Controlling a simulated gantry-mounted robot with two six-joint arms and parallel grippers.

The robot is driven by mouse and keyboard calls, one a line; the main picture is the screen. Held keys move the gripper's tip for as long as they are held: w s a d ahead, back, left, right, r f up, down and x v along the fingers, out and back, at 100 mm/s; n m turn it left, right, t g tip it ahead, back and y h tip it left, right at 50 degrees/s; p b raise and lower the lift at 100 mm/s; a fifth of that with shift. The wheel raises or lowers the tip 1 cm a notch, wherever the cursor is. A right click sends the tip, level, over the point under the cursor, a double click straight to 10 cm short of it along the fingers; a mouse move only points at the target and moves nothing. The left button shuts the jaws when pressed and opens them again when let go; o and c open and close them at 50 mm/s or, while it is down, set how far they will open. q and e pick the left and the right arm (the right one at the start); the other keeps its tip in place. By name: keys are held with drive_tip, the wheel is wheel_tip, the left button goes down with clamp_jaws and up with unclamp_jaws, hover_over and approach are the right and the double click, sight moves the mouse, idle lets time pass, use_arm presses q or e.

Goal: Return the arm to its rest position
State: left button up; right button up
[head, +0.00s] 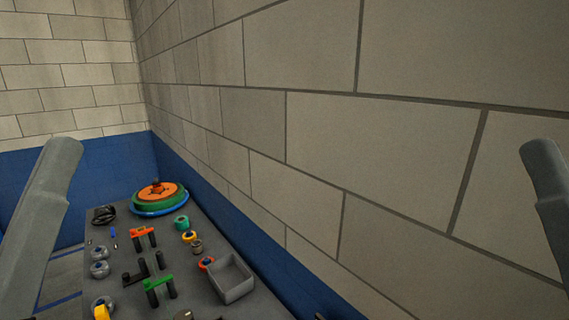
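A grey arm link of mine stands at the left edge of the head view, and another stands at the right edge. Both links run out of the bottom or side of the picture. Neither gripper shows, so I cannot see their fingers or whether they hold anything. The left link is beside the table's left side in the picture. The right link is in front of the block wall, well apart from the table.
A dark grey table (215,238) stands at lower left against the block wall (300,130). It bears a stacked round orange, green and blue piece (158,197), an open grey bin (233,281), an orange-topped piece (143,232), a green-topped piece (158,284) and several small parts.

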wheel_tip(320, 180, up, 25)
drive_tip(key=p, duration=2.2)
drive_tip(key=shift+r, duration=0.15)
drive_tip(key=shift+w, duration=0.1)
